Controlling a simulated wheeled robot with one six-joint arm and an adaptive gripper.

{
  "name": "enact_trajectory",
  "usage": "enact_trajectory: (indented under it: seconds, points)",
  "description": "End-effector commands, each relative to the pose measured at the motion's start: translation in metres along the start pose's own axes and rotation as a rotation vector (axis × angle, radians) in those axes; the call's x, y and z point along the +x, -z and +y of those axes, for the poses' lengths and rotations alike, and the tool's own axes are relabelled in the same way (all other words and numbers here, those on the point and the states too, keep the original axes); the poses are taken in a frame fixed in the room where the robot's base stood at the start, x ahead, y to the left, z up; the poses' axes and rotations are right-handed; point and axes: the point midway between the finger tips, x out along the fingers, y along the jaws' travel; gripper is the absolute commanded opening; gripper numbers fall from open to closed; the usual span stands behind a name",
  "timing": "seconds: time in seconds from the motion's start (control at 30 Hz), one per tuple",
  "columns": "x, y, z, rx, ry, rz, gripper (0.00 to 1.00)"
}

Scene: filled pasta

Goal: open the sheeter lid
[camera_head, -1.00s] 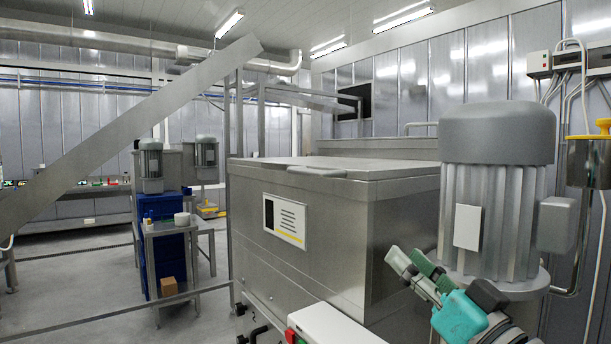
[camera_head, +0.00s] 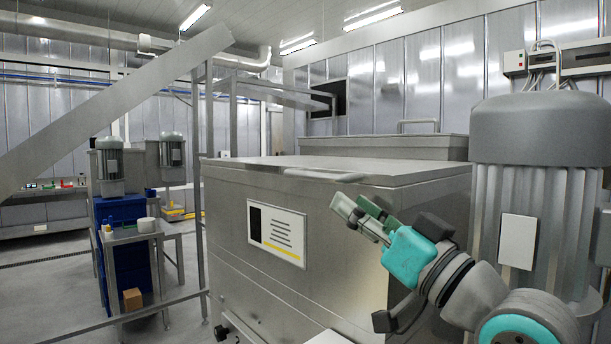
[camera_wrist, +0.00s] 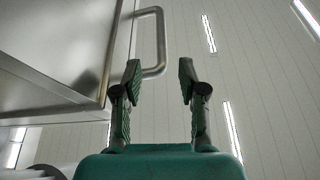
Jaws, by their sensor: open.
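The sheeter is a large steel box with a flat steel lid (camera_head: 370,167), which lies closed on top. A bar handle (camera_head: 325,174) sticks out along the lid's near edge. In the wrist view the handle (camera_wrist: 161,42) is a bent bar beyond my fingertips, slightly above and left of the gap between them. My gripper (camera_head: 357,208) has green fingers and a teal body. It is open and empty, in front of the box, lower than the handle and to its right in the head view. It appears apart from the handle.
A large grey motor (camera_head: 540,190) stands close on the right beside my arm. A sloping metal beam (camera_head: 110,115) crosses the left. A small steel table (camera_head: 135,235) with a few items stands at the left. A second steel box (camera_head: 400,146) with its own handle is behind.

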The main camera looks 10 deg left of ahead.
Motion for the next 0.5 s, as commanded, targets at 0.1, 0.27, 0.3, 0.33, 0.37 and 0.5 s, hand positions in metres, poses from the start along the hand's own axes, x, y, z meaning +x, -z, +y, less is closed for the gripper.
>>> enact_trajectory:
  seconds: [0.1, 0.27, 0.3, 0.33, 0.37, 0.5]
  points:
    - [0.016, 0.000, -0.001, 0.001, 0.003, 0.000, 0.41]
    - [0.044, 0.000, -0.001, 0.001, 0.003, 0.000, 0.41]
    - [0.051, 0.000, -0.002, 0.000, 0.002, -0.001, 0.41]
    - [0.057, 0.000, -0.001, 0.001, 0.003, 0.000, 0.41]
    - [0.062, 0.001, -0.002, 0.001, 0.003, 0.000, 0.41]
    - [0.082, 0.000, -0.001, 0.001, 0.002, 0.000, 0.41]
